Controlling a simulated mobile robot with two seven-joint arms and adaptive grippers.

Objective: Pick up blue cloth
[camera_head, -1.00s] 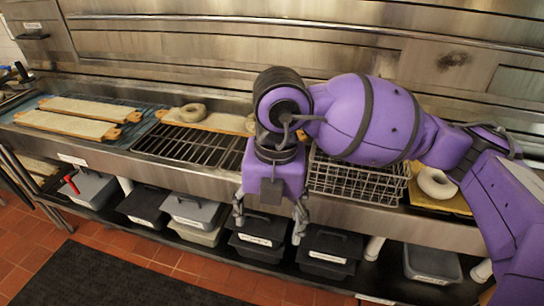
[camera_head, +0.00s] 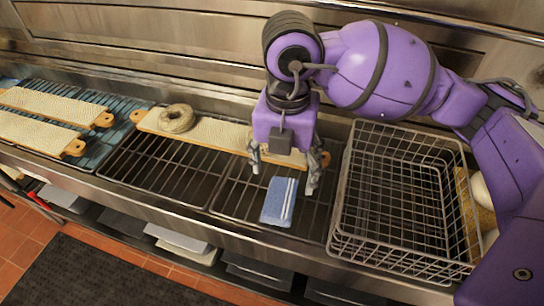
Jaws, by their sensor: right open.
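The blue cloth (camera_head: 279,201), light blue with white stripes, lies flat on the dark wire rack near the counter's front, left of the wire basket. My right gripper (camera_head: 283,178) points down over the rack, just above and behind the cloth. Its two fingers are spread apart, with nothing between them. The cloth's far edge is near the gap between the fingertips; I cannot tell the exact height between them. My left gripper is not in view.
An empty wire basket (camera_head: 405,200) stands close to the right of my gripper. A cloth-covered board (camera_head: 215,131) with a bagel (camera_head: 176,118) lies behind and left. More boards (camera_head: 50,103) lie at the far left. The rack (camera_head: 165,172) left of the cloth is bare.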

